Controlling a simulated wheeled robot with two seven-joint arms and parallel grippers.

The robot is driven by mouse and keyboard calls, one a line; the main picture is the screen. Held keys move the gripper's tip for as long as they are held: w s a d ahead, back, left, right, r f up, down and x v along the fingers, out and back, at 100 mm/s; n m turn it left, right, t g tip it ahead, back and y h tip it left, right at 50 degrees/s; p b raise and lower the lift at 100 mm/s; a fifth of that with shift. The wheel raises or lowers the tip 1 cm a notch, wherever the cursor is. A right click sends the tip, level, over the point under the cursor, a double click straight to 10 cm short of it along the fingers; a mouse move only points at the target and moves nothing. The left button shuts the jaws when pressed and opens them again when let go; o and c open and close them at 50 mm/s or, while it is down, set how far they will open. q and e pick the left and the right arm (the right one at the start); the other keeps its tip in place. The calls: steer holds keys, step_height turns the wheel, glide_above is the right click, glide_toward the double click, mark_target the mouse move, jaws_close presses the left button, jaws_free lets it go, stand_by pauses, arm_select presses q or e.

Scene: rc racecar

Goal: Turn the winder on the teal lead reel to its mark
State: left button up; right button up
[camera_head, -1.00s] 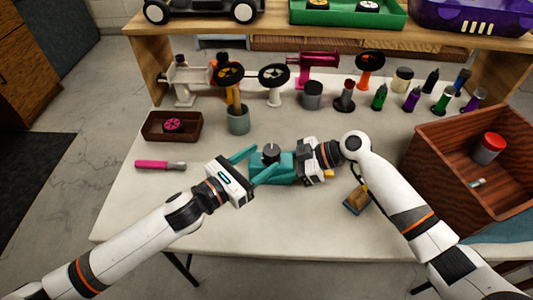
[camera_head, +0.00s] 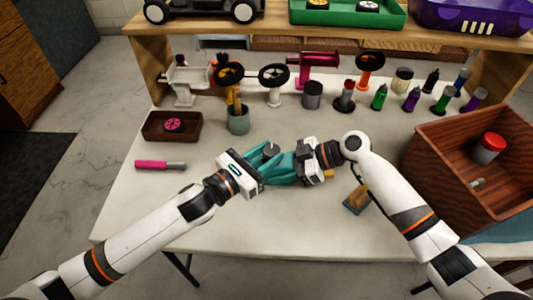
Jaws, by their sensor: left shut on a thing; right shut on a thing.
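The teal lead reel (camera_head: 281,174) sits on the pale table near the middle, with its dark round winder (camera_head: 271,149) on top. My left gripper (camera_head: 270,155) comes in from the left and is shut on the winder; its teal fingers hide part of it. My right gripper (camera_head: 290,167) comes in from the right and is shut on the reel's body. The teal fingers blend with the reel, so the exact contact is hard to see. The mark for the winder cannot be made out.
A grey-green cup (camera_head: 238,124) with tools stands behind the reel. A pink-handled tool (camera_head: 155,164) lies to the left. A brown tray (camera_head: 168,135) holds a pink wheel. A wooden crate (camera_head: 440,195) stands at right, and a small brush-like block (camera_head: 357,200) lies by my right arm.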

arm_select(q)
steer(key=shift+m+g+h, duration=0.3)
steer(key=shift+g, duration=0.1)
